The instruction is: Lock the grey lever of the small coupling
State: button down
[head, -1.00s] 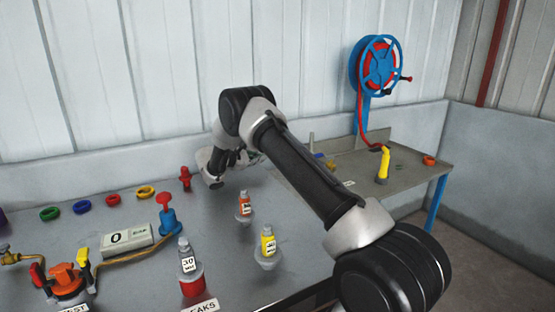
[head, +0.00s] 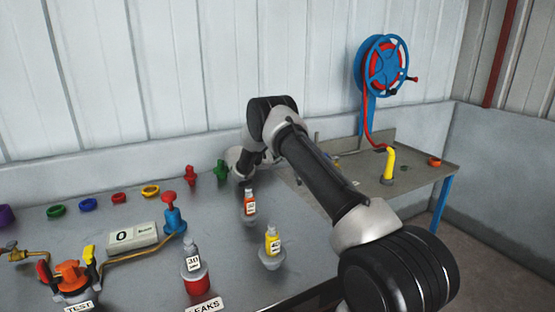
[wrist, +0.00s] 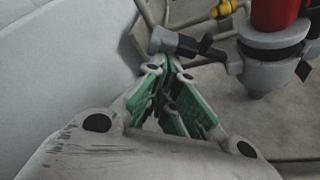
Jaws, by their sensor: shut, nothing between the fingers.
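In the wrist view a grey coupling body (wrist: 272,66) with a red cylinder (wrist: 275,12) on top stands at the upper right. A grey lever-like part (wrist: 165,41) with a dark section sticks out to its left. My gripper (wrist: 168,66) has green pads and is shut and empty. Its fingertips appear just below the lever-like part in the picture; whether they touch cannot be told. In the head view my arm hides the gripper and this coupling.
A yellow nozzle (head: 388,165) on a red hose stands on the right-hand bench (head: 410,184). A green fitting (head: 221,171) and a red one (head: 191,174) stand behind.

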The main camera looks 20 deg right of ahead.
jog(key=shift+s+d+r+m, duration=0.1)
jog(key=shift+s+r+m, duration=0.05)
jog(key=shift+r+m, duration=0.25)
dwell(0.5)
jog(key=s+r+m+t, duration=0.1)
jog(key=m, duration=0.1)
jog(key=s+r+m+h, duration=0.1)
jog(key=m, duration=0.1)
jog(key=s+r+m+t+h, duration=0.1)
jog(key=s+r+m, duration=0.1)
jog(key=shift+m+t, duration=0.3)
dwell(0.4)
dwell(0.5)
